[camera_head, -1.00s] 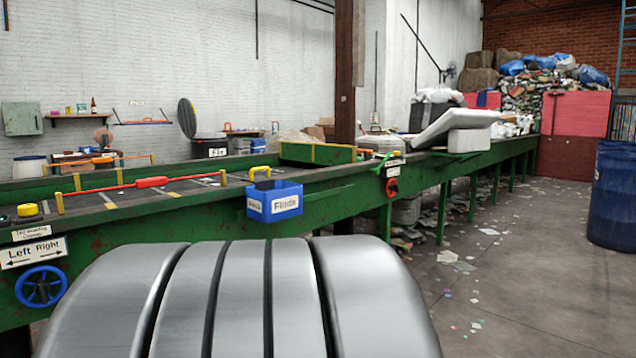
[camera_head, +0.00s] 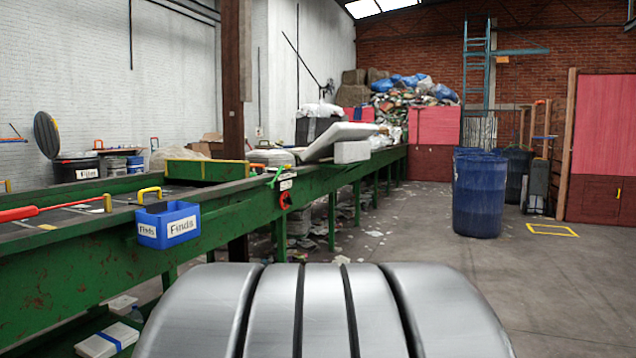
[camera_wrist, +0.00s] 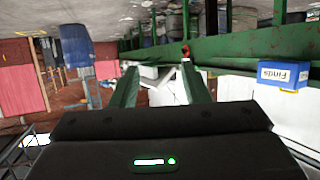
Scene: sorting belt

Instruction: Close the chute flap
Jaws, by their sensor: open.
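I cannot tell for sure which part is the chute flap. A grey slanted panel (camera_head: 342,136) lies tilted over the far part of the green sorting belt (camera_head: 75,262). A red round knob (camera_head: 285,199) sits on the belt's side below a small sign and a green lever. My gripper (camera_wrist: 160,66) shows in the wrist view, where the scene appears upside down. Its two fingers are apart with nothing held between them. It is not in the head view. The red knob also shows in the wrist view (camera_wrist: 185,50), beyond the fingers and apart from them.
A blue Finds box (camera_head: 168,224) hangs on the belt's near side, below a yellow handle (camera_head: 150,193). Blue barrels (camera_head: 479,195) stand on the right. Litter lies under the belt. The concrete floor (camera_head: 420,245) between belt and barrels is mostly clear.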

